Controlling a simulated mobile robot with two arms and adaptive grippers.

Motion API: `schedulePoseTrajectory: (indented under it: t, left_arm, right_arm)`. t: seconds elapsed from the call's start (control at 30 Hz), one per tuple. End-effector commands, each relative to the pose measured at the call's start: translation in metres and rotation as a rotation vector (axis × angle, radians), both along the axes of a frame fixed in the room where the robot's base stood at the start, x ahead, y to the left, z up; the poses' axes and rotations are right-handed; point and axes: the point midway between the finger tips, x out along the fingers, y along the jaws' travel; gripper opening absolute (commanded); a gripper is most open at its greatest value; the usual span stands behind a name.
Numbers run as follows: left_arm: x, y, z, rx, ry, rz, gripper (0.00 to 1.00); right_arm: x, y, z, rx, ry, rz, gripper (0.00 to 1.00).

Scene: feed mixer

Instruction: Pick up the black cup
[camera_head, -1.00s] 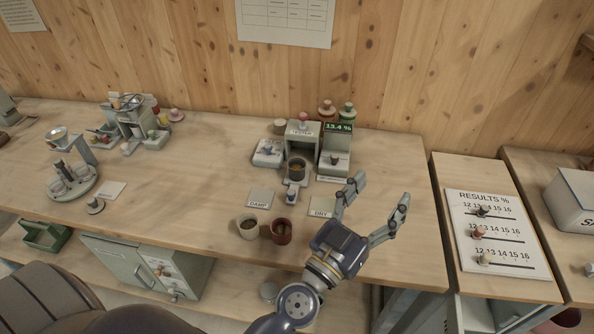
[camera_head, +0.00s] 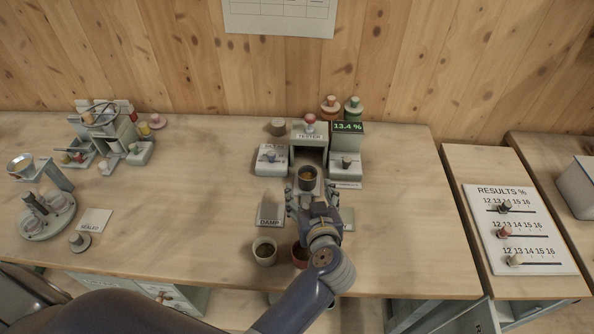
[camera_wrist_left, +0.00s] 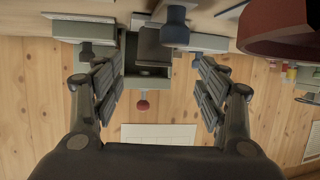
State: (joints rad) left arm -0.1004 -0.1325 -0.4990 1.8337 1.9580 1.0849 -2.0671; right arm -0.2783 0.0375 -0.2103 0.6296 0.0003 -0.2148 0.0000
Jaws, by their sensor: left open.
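The black cup (camera_head: 308,178), with brownish contents, stands upright at the front of the tester (camera_head: 309,136). My left gripper (camera_head: 311,193) is open and low over the table on the near side of the cup, its fingers pointing toward the tester. The fingertips are close to the cup; I cannot tell whether they touch it. My right gripper is not in view.
A pale cup (camera_head: 265,251) and a red-brown cup (camera_head: 300,254), partly hidden by my arm, stand near the front edge. A DAMP card (camera_head: 271,210) lies left of the gripper. Pedestals flank the tester. The table left of centre is clear.

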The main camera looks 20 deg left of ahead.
Motion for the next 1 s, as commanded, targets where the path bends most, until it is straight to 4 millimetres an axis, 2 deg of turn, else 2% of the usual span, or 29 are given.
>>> schedulePoseTrajectory:
  t: [0.13,0.2,0.3,0.37,0.47,0.6,0.67,0.8,0.97,1.0]
  left_arm:
    - [0.021,0.011,-0.007,0.003,-0.003,0.000,0.67]
    - [0.028,0.014,-0.010,0.002,-0.001,0.000,0.67]
    - [0.033,0.017,-0.012,0.001,-0.003,0.000,0.67]
    - [0.037,0.019,-0.012,0.001,-0.004,0.000,0.67]
    - [0.050,0.025,-0.012,0.001,-0.004,0.001,0.67]
    - [0.069,0.033,-0.019,0.003,-0.003,0.000,0.67]
    - [0.074,0.036,-0.022,0.001,-0.002,-0.001,0.67]
    - [0.079,0.038,-0.024,-0.001,-0.003,-0.001,0.67]
    - [0.079,0.038,-0.024,-0.001,-0.003,-0.001,0.67]
    - [0.079,0.038,-0.024,-0.001,-0.003,-0.001,0.62]
  right_arm:
    - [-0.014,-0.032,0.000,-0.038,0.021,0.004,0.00]
    - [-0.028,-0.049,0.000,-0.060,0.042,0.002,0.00]
    - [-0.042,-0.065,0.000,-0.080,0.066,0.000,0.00]
    - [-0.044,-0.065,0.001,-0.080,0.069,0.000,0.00]
    - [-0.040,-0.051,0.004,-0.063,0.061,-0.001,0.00]
    - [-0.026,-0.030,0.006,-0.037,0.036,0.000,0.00]
    - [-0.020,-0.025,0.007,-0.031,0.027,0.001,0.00]
    - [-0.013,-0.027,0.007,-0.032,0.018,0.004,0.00]
    - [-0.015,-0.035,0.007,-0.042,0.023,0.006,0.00]
    - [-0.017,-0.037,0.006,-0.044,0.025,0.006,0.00]
